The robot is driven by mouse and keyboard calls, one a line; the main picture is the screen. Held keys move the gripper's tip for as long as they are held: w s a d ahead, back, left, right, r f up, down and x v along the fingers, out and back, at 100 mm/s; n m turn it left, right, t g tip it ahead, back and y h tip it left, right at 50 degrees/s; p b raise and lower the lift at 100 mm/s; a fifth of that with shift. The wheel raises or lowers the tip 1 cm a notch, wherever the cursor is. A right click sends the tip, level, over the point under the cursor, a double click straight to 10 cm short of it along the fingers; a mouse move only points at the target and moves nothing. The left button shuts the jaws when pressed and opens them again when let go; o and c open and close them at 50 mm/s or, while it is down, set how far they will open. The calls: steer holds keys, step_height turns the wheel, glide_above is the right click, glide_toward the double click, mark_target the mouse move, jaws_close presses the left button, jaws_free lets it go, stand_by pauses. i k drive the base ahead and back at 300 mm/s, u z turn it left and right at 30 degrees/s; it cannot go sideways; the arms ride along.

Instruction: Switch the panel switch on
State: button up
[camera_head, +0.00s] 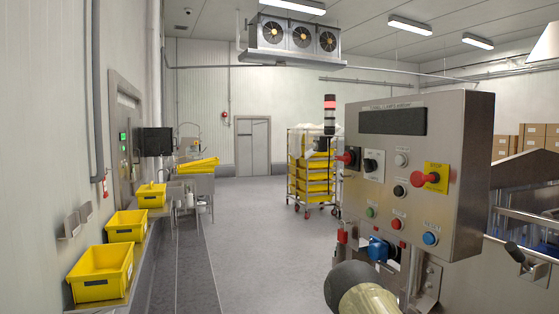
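The grey metal control panel (448,135) stands at the right, its front face turned toward me and a little to the left. A black rotary switch (371,165) sits on a white plate at its upper left. The switch's position is too small to read. A red knob (347,157) sticks out at the panel's left edge. A red mushroom button (430,178) is on a yellow plate. White, black, green, red and blue buttons fill the rest, below a dark display strip (391,122).
Below the panel are a blue connector (378,248) and metal brackets. Conveyor metalwork (526,195) stands at the right. A rack with yellow crates (313,180) stands behind the panel. Yellow bins (102,273) line the left wall. The grey floor (255,240) between is clear.

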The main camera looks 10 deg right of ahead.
mark_target(347, 158)
steer(key=u, duration=0.25)
steer(key=i, duration=5.6)
steer(key=z, duration=4.55)
steer(key=i, duration=0.55)
steer(key=z, duration=0.2)
